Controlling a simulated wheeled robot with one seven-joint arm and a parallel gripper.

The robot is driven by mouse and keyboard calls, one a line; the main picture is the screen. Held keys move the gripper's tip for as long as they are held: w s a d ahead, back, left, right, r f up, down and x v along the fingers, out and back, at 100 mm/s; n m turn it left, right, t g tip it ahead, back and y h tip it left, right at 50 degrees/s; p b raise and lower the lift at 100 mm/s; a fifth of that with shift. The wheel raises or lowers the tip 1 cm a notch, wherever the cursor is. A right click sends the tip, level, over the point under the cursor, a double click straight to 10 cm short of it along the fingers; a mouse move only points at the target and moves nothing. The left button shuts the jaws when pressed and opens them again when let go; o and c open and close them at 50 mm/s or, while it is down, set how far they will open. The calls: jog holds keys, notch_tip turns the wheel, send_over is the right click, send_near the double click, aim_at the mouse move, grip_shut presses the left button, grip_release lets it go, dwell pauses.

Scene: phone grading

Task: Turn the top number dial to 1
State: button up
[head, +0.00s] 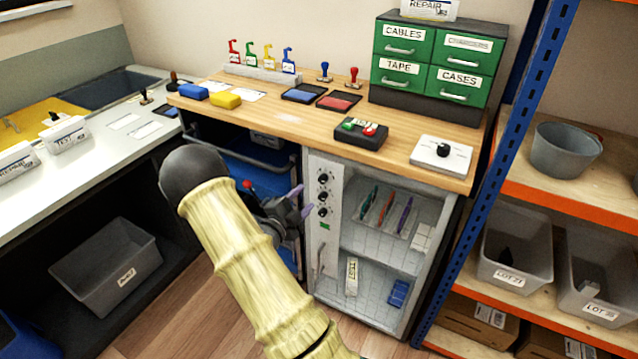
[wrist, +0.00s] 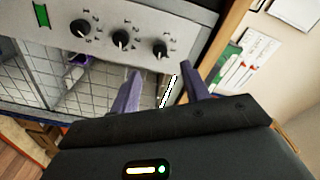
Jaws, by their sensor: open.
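A light grey panel on the front of the cabinet (head: 338,165) has a column of three black dials. The top number dial (head: 323,178) is the highest one. In the wrist view, which is turned sideways, the top dial (wrist: 160,50) is the rightmost, farthest from the green window. Its white pointer shows, but the numbers around it are too small to read. My gripper (head: 303,202) is open and empty, left of the panel at about dial height. In the wrist view its purple fingertips (wrist: 160,68) are apart, either side of the top dial's line and short of it.
The middle dial (wrist: 121,40) and bottom dial (wrist: 80,28) sit close by, with a green window (head: 324,226) below. The glass-fronted cabinet compartment (head: 380,235) is right of the panel. The wooden worktop (head: 290,118) overhangs above. Open floor lies in front.

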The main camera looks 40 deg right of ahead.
aim_at(321, 181)
jog(key=x, duration=0.9)
jog(key=shift+f, duration=0.1)
jog(key=c, duration=1)
